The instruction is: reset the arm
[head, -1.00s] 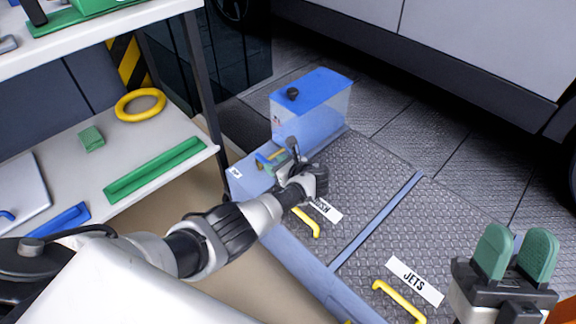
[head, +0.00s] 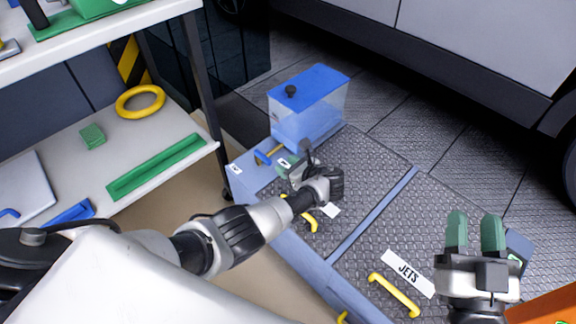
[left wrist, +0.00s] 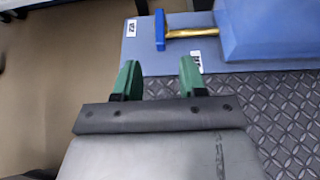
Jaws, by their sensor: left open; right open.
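My left gripper (left wrist: 160,80) is open and empty, its two green fingers apart over the blue edge of the chest in the left wrist view. In the head view my left gripper (head: 283,166) is partly hidden by its own wrist, above the lidded chest near a yellow handle. My right gripper (head: 475,232) is open at the lower right of the head view, with its green fingers pointing up the picture and nothing between them.
A tank with a blue lid (head: 308,92) stands on the chest's far end. A blue-headed hammer (left wrist: 160,31) lies beside it. Yellow handles (head: 394,295) rise from the dark lids (head: 405,225). A shelf (head: 60,170) stands at left, a vehicle (head: 470,50) behind.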

